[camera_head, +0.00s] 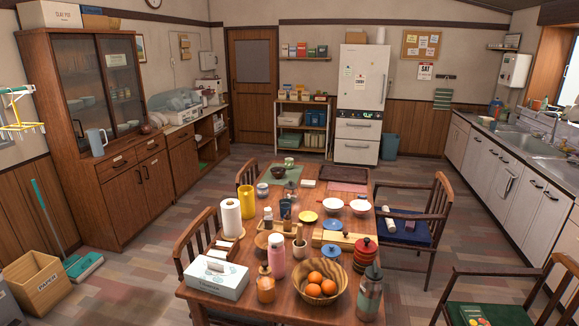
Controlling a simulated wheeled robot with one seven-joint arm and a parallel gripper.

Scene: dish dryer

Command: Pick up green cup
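A small cup (289,162) that looks dark green stands near the far end of the wooden dining table (330,171), on or beside a green mat (293,174). It is too small to make out in detail. A dark bowl (278,172) and a small pale cup (262,189) stand close to it, nearer to me. My gripper is not in view.
The table holds a tissue box (216,278), a paper towel roll (231,217), a yellow jug (246,200), a bowl of oranges (320,294) and bottles. Chairs (425,215) stand around it. The floor (150,245) left of the table is mostly open.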

